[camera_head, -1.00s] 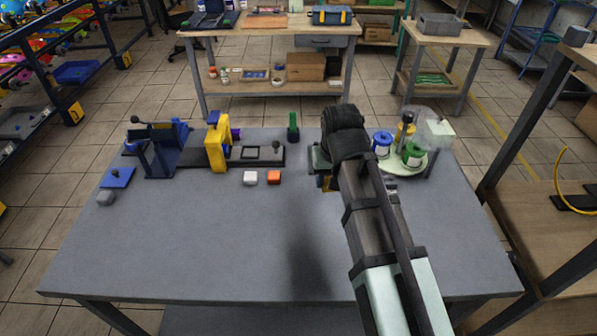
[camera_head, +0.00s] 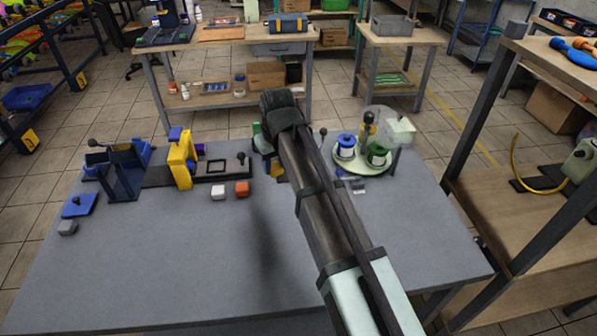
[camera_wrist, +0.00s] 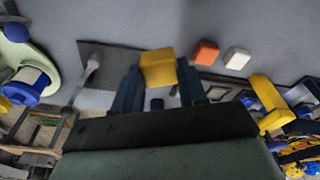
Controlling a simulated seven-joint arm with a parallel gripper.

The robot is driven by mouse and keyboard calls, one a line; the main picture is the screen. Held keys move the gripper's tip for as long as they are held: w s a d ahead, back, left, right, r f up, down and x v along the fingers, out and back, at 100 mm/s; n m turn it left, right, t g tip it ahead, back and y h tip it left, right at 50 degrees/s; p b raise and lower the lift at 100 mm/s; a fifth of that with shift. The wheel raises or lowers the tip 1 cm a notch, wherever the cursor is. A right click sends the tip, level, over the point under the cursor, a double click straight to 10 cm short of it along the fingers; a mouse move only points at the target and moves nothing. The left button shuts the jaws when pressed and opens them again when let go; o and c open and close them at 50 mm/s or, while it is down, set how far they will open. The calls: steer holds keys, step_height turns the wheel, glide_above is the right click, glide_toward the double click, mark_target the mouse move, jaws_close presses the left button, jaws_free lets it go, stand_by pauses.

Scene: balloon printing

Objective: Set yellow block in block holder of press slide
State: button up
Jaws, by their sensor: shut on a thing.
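In the wrist view my gripper (camera_wrist: 159,82) is shut on the yellow block (camera_wrist: 158,67), which sits between its two dark fingers. In the head view my wrist and arm hide most of the gripper; a small bit of yellow shows beside it. The yellow press (camera_head: 180,160) stands at the table's back left. Its black slide runs right from it, with a square frame-like block holder (camera_head: 217,167) and a black knob near the right end. No block shows in the holder. My gripper is to the right of the slide's end.
A white block (camera_head: 218,192) and an orange block (camera_head: 242,189) lie in front of the slide. A blue device (camera_head: 122,175) stands left of the press. A round pale-green stand (camera_head: 362,161) with spools is right of my arm. The front of the table (camera_head: 160,270) is clear.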

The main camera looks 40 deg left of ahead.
steer(key=s+a+n+g, duration=0.2)
steer(key=a+n, duration=1.1)
steer(key=a, duration=0.9)
steer(key=shift+s+a+f+n, duration=0.3)
steer(key=shift+s+f, duration=0.1)
steer(key=shift+s, duration=0.1)
steer(key=shift+w+d+x, duration=0.1)
steer(key=shift+d+x, duration=0.1)
steer(key=shift+x, duration=1)
steer(key=shift+w+d+x, duration=0.15)
steer(key=shift+d+x, duration=0.05)
steer(key=shift+x, duration=1)
steer(key=shift+x, duration=1.1)
steer(key=o, duration=1)
steer(key=shift+w+d, duration=0.15)
steer(key=shift+d, duration=0.1)
steer(key=shift+c, duration=0.2)
